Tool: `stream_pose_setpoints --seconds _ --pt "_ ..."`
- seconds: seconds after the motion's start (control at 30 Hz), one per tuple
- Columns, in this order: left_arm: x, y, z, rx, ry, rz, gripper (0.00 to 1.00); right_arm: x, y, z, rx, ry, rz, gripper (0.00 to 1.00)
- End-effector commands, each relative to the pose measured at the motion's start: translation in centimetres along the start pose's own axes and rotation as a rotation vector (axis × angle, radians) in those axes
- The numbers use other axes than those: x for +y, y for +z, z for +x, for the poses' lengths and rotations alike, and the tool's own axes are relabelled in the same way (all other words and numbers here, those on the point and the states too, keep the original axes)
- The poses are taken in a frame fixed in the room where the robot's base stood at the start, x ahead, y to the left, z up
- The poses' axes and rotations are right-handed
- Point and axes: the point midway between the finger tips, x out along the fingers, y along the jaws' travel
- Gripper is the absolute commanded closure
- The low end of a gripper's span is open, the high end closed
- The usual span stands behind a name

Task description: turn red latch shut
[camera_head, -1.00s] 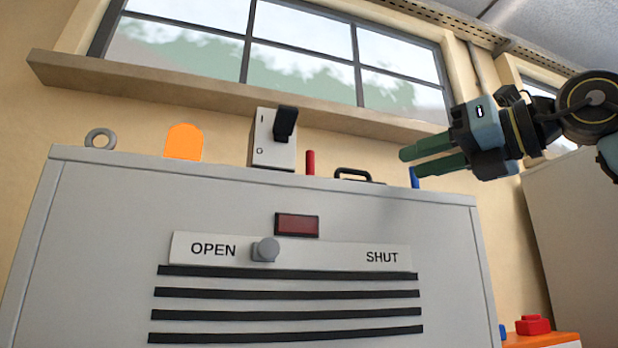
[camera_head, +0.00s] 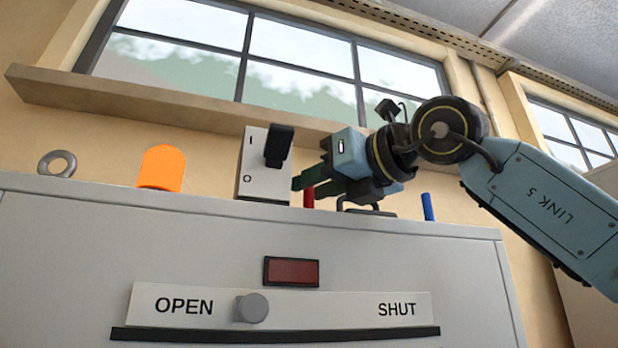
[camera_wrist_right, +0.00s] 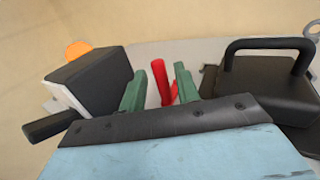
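The red latch (camera_head: 308,198) shows as a short upright red post on top of the grey cabinet, partly behind my right gripper (camera_head: 309,172). In the right wrist view the red latch (camera_wrist_right: 159,80) is a tilted red rod with a second red piece at its lower right. It stands between the two green fingers of my right gripper (camera_wrist_right: 160,88). The fingers are apart, with visible gaps to the rod on both sides. Its lower part is hidden by the gripper body. My left gripper is in neither view.
A switch box (camera_head: 264,167) with a black lever stands close left of the fingers. A black handle (camera_head: 366,208) and a blue post (camera_head: 427,207) are to the right. An orange dome (camera_head: 162,168) is further left. The front slider knob (camera_head: 252,307) sits near OPEN.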

Motion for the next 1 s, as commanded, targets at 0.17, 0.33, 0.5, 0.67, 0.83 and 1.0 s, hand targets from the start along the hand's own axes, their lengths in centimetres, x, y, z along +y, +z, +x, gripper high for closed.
stream_pose_setpoints --seconds 0.17,0.33,0.5,0.67,0.83,1.0 --pt "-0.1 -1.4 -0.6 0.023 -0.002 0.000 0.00 0.0 0.0 1.5 0.001 0.000 0.001 0.68" --pt "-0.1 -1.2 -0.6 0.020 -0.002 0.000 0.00 -0.1 -0.1 1.8 0.001 0.000 0.001 0.68" --pt "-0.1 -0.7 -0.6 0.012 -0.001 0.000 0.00 0.0 -0.1 1.8 0.001 0.000 0.000 0.71" --pt "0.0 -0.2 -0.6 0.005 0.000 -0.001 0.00 0.0 -0.1 1.7 0.001 0.000 0.000 0.92" --pt "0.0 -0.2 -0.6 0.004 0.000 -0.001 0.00 -0.1 -0.1 1.7 0.001 0.001 0.001 1.00" --pt "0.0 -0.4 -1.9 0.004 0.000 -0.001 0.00 -0.5 0.1 1.7 0.007 0.066 0.005 1.00"
